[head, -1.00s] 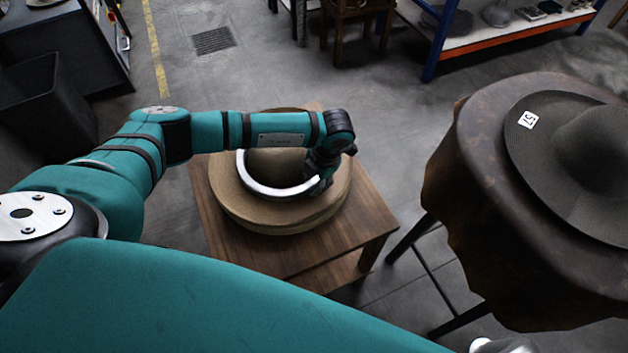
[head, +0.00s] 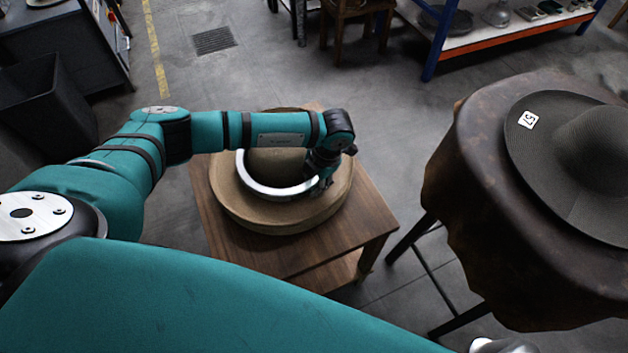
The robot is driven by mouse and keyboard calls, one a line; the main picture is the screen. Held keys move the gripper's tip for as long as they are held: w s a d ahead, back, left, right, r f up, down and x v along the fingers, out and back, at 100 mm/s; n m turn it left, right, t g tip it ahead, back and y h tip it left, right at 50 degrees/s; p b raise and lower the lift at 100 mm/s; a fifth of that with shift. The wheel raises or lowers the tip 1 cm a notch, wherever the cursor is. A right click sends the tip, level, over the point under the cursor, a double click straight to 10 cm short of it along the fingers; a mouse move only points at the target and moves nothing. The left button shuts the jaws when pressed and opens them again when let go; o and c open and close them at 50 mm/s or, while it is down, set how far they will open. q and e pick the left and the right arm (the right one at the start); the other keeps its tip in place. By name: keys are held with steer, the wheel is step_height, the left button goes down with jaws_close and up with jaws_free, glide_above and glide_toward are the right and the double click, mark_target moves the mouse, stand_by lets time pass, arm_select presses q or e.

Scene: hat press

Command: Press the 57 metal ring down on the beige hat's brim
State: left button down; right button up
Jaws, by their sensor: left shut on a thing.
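The beige hat (head: 231,203) lies on a small wooden table in the middle of the head view, with its wide round brim facing up. The metal ring (head: 265,189) is around the hat's crown (head: 275,168), at the brim. I cannot tell whether it touches the brim all round. My left gripper (head: 324,184) is shut on the ring's right side. The left forearm hides the far part of the ring and hat. No number can be read on the ring. My right gripper is not in view.
A dark hat (head: 570,175) with a white 57 tag (head: 528,120) lies on a round, leather-covered table (head: 480,160) at the right. The wooden table (head: 345,235) has bare corners. A shelf (head: 470,35) stands at the back. Open floor lies between.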

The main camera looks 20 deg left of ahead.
arm_select(q)
steer(key=shift+a, duration=0.1)
stand_by(0.7)
steer(key=shift+r+p, duration=0.3)
steer(key=shift+p, duration=0.05)
steer(key=shift+p+v, duration=0.65)
steer(key=shift+v, duration=0.3)
steer(key=a+p+v, duration=0.2)
steer(key=p+v, duration=0.5)
steer(key=v, duration=0.4)
steer(key=shift+s+a+r+p, duration=0.2)
steer(key=shift+s+a+p, duration=0.05)
steer(key=shift+a+p, duration=0.05)
steer(key=shift+s+f, duration=0.1)
